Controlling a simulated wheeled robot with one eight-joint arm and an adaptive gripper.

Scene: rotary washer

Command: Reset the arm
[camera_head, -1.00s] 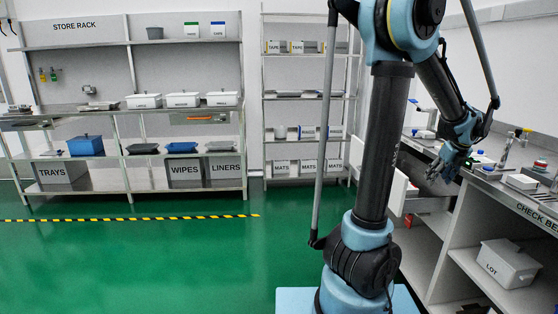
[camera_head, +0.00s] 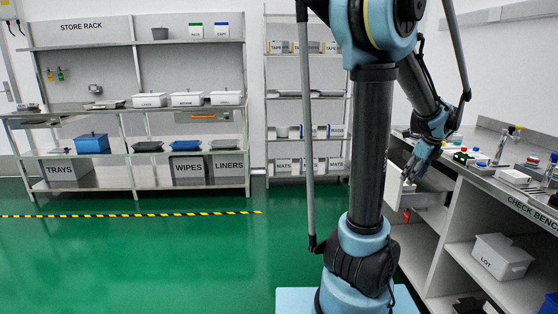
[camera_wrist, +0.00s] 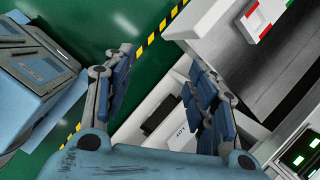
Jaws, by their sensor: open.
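My gripper (camera_head: 411,172) hangs at the left end of the check bench, just over a pulled-out white drawer (camera_head: 404,197) in the head view. In the wrist view its two blue-padded fingers (camera_wrist: 160,68) stand wide apart with nothing between them. Whether the fingers touch the drawer cannot be told.
The check bench (camera_head: 530,205) runs along the right, with several small items on top and a white LOT bin (camera_head: 502,257) on its lower shelf. The store rack (camera_head: 75,180) stands at the back left. Green floor (camera_head: 150,260) is clear at the left.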

